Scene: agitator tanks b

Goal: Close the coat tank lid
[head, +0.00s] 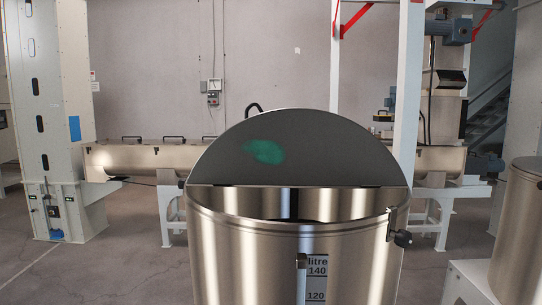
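The coat tank (245,262) is a shiny steel cylinder in the lower middle of the head view, with a litre scale on its front. Its lid (330,150) is a dark grey half-disc with a green smudge. The lid stands raised across the middle of the tank top, and the front half of the opening is uncovered, showing the inner wall (340,200). A dark knob (402,239) sticks out on the right side of the tank. Neither of my grippers shows in this view.
Another steel tank (520,235) stands at the right edge by a white base (468,283). Behind are a long steel trough (150,158), a white column (55,110) at left and a white post (407,90) at right. Open floor (110,260) lies left of the tank.

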